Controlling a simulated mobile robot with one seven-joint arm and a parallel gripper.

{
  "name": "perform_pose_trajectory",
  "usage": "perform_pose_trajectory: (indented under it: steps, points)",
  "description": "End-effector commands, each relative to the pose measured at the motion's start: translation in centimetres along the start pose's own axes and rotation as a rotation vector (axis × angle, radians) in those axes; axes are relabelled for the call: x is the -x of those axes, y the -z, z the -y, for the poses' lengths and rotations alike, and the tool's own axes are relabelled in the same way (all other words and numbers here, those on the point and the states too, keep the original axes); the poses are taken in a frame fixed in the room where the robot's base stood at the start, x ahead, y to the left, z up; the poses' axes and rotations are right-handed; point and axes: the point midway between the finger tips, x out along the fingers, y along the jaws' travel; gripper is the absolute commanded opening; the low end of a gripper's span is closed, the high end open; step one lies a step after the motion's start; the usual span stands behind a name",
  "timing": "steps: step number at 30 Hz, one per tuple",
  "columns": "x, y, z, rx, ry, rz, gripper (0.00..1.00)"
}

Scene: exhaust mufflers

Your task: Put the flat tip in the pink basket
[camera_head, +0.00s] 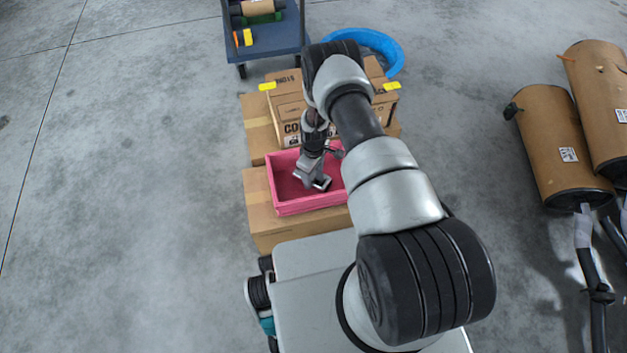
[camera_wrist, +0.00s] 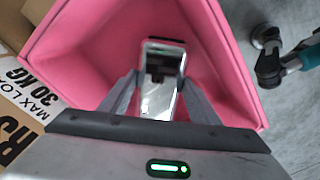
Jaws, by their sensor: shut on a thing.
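The pink basket (camera_head: 290,207) stands on a cardboard box in front of my base in the head view. In the wrist view its pink walls (camera_wrist: 225,45) surround my fingers. My gripper (camera_wrist: 158,95) points down into the basket, its two fingers shut on a shiny silver flat tip (camera_wrist: 158,103) with a dark far end. In the head view my gripper (camera_head: 316,183) is over the basket's inside. I cannot tell whether the tip touches the basket floor.
Cardboard boxes (camera_head: 260,130) stand behind and under the basket, with yellow pieces (camera_head: 267,86) on top. A blue cart (camera_head: 275,38) and a blue ring (camera_head: 385,45) lie beyond. Brown mufflers (camera_head: 560,135) are at the right. The grey floor at the left is clear.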

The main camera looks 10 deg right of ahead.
Motion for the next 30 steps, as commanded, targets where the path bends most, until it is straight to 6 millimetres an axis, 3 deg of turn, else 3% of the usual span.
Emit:
perform_pose_trajectory:
  steps: [5, 16, 17, 20, 30]
  points:
    - [-2.7, 0.0, 0.0, 0.001, -0.001, 0.0, 0.23]
    - [-3.0, 0.0, 0.0, 0.0, 0.0, 0.0, 0.23]
    - [-3.1, 0.0, 0.0, 0.0, 0.0, 0.001, 0.58]
    - [-3.0, 0.0, 0.0, 0.0, 0.0, 0.001, 0.74]
    - [-2.8, 0.0, 0.0, 0.0, 0.0, 0.001, 0.75]
